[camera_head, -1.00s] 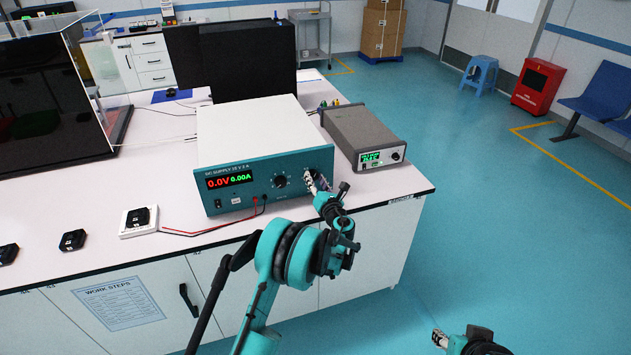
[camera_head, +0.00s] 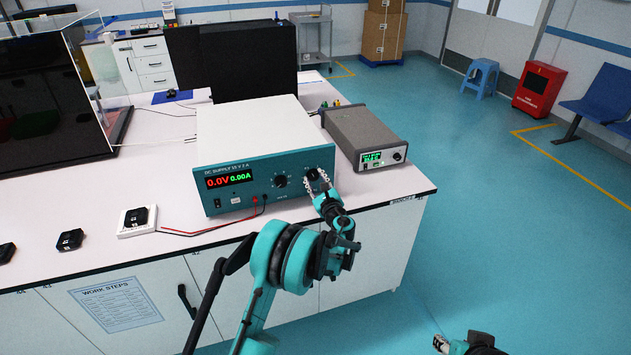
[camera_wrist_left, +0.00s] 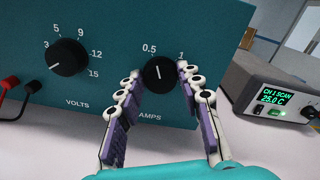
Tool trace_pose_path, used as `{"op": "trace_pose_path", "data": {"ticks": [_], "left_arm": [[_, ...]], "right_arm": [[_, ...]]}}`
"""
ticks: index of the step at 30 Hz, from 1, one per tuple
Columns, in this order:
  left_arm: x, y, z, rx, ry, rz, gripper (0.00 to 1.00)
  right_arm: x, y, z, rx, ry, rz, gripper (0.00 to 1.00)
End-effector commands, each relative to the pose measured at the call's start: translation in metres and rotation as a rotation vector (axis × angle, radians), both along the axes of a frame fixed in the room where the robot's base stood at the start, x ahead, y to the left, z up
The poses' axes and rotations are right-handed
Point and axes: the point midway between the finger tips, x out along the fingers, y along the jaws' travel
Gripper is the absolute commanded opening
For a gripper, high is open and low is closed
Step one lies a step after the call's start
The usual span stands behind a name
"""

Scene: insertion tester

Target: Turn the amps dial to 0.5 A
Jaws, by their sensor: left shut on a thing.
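The amps dial (camera_wrist_left: 159,74) is a black knob on the teal front of the DC supply (camera_head: 262,187). In the left wrist view its white mark stands nearly upright, pointing close to the 0.5 label. My left gripper (camera_wrist_left: 159,72) is shut on the dial, one finger on each side. In the head view the same gripper (camera_head: 318,184) reaches the dial from the front right, and the dial (camera_head: 312,174) shows between the fingers. The supply display (camera_head: 230,179) reads 0.0V and 0.00A. My right gripper (camera_head: 441,343) is at the bottom edge, away from the bench; its opening is unclear.
The volts dial (camera_wrist_left: 69,57) sits left of the amps dial, its mark toward the lower left. A grey meter (camera_head: 364,138) stands right of the supply. Red and black leads (camera_head: 210,232) run to a white block (camera_head: 138,221) on the left.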

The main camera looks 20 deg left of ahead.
Motion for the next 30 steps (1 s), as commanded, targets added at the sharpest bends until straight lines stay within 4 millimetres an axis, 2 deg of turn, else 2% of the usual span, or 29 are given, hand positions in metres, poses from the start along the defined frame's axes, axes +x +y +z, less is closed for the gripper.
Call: {"op": "trace_pose_path", "data": {"ticks": [10,27,28,30], "left_arm": [[0.0000,0.0008,-0.0002,-0.125,-0.085,0.000,0.07],[-0.0001,0.0009,0.0000,-0.150,-0.101,0.000,0.07],[-0.0001,0.0009,0.0000,-0.150,-0.101,0.000,0.41],[-0.0001,0.0009,-0.0001,-0.150,-0.101,0.000,0.56]], "right_arm": [[0.0000,0.0000,-0.0028,0.000,0.000,0.000,0.40],[0.0000,0.0000,-0.0031,0.000,0.000,0.000,0.40],[0.0000,0.0000,-0.0031,0.000,0.000,0.000,0.40],[0.0000,0.0000,-0.0031,0.000,0.000,0.000,0.40]]}}
